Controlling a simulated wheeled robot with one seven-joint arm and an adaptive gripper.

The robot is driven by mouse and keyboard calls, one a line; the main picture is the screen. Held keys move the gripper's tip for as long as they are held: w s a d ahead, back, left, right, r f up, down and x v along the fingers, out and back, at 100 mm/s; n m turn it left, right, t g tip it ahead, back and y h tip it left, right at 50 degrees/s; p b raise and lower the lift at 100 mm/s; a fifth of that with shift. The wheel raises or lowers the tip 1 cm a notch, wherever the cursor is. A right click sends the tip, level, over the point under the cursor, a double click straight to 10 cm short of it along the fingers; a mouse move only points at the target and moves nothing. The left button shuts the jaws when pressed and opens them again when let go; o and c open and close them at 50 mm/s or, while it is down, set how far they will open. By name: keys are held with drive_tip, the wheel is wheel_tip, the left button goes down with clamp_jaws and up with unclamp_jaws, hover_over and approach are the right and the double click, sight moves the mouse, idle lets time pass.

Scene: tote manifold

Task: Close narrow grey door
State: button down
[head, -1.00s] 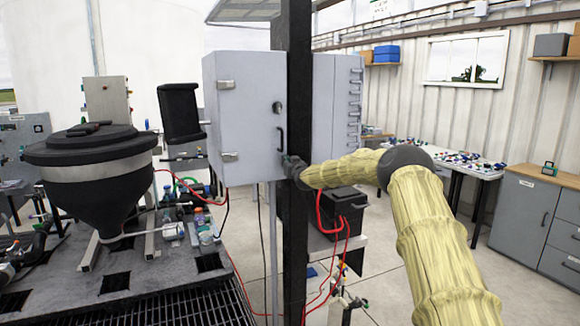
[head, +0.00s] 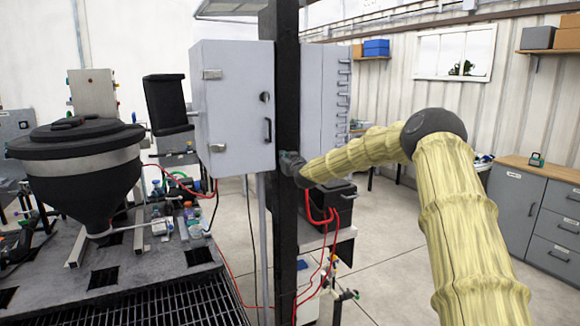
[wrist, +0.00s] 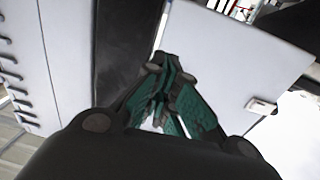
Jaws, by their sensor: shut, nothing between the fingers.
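The narrow grey door (head: 234,110) is the pale grey panel left of the dark post in the head view. It has a dark handle (head: 267,130) near its right edge and two hinges at its left. I cannot tell how far it stands open. My gripper (head: 284,160) is beside the post, just right of and below the handle; the fingertips are hard to make out there. In the wrist view my gripper (wrist: 166,72) is shut and empty, its teal-padded fingers in front of a pale grey panel (wrist: 225,60). Contact with it cannot be told.
The dark upright post (head: 286,225) stands between the door and a grey cabinet part with clips (head: 325,95). A black box with red cables (head: 328,200) sits below. A black hopper (head: 80,165) stands left. Open floor (head: 385,240) lies right.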

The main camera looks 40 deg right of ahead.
drive_tip(key=b+v, duration=0.1)
drive_tip(key=v, duration=0.4)
drive_tip(key=shift+s+d+b, duration=0.15)
drive_tip(key=shift+d+b, duration=0.05)
drive_tip(key=shift+b, duration=0.2)
drive_tip(key=shift+a, duration=0.1)
